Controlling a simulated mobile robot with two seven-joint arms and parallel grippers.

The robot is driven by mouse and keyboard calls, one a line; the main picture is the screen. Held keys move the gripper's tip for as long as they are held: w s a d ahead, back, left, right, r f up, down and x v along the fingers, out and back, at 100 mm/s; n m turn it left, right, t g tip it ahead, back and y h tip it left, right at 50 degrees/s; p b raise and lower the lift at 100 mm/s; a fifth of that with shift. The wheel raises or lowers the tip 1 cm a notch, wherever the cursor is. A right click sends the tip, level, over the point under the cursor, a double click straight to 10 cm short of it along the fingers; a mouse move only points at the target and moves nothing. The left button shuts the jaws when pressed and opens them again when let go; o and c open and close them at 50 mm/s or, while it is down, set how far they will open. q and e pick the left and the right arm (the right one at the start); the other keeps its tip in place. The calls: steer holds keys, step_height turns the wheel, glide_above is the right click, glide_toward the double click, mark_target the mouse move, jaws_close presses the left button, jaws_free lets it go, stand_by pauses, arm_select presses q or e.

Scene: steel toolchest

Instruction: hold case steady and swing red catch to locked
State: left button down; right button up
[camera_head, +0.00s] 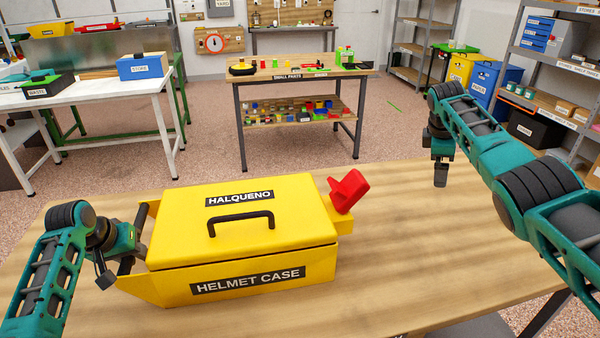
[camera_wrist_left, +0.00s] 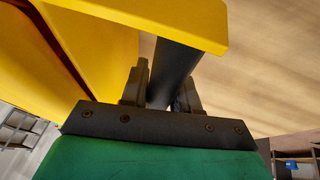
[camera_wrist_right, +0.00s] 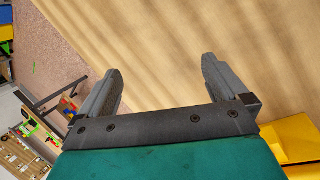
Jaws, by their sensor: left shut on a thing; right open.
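The yellow helmet case (camera_head: 318,264) sits on the wooden table with its lid down and a black handle (camera_head: 240,222) on top. The red catch (camera_head: 348,191) is at the case's right end, sticking up and tilted outward to the right. My left gripper (camera_head: 128,256) is at the case's left end, shut on a black side bar (camera_wrist_left: 174,72) between yellow brackets. My right gripper (camera_head: 440,178) points down, open and empty, to the right of the catch and apart from it. In the right wrist view its fingers (camera_wrist_right: 158,68) are spread over bare wood; a yellow part of the case (camera_wrist_right: 292,140) shows at lower right.
The wooden table (camera_head: 430,245) is clear right of the case. Behind stand a workbench (camera_head: 300,76) with small parts, a white table (camera_head: 110,93) with a blue box (camera_head: 146,66), and shelves at the right, all beyond the tabletop.

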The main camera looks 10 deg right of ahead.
steer(key=w+a+r+n+y, duration=0.25)
steer(key=a+r, duration=0.25)
steer(key=a, duration=0.7)
steer(key=n+g+y, duration=0.2)
steer(key=n, duration=0.3)
glide_toward(358, 175)
steer(key=shift+m+h, duration=0.25)
steer(key=f, duration=1)
steer(key=shift+w+a+f, duration=0.15)
steer(key=shift+a, duration=0.05)
steer(key=shift+c, duration=0.4)
